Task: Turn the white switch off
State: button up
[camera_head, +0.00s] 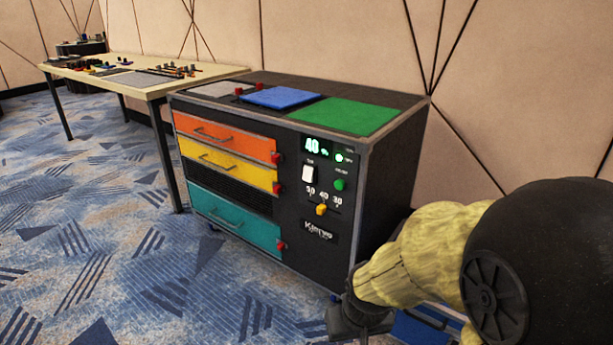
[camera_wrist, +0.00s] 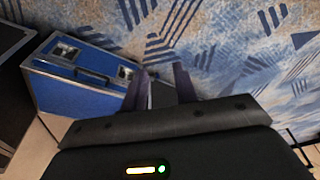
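The switch is not in the wrist view.
A yellow slider knob (camera_head: 321,209) sits below the switch. Orange, yellow and teal drawers (camera_head: 233,221) with red knobs are to the left. A blue case (camera_wrist: 80,85) lies on the floor near my gripper. A wooden table (camera_head: 150,82) stands behind left. The carpet in front is clear.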

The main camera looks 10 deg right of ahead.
jog(key=shift+r, duration=0.25)
jog(key=c, duration=0.4)
jog(key=w+p+v, duration=0.1)
jog(key=p+v, duration=0.3)
jog(key=p, duration=0.1)
jog(key=w+p+v, duration=0.1)
jog(key=p+v, duration=0.4)
jog(key=w+p+v, duration=0.1)
jog(key=p+v, duration=0.4)
jog(key=shift+r, duration=0.6)
grip_shut()
jog(key=shift+f, duration=0.1)
jog(key=shift+w+f, duration=0.1)
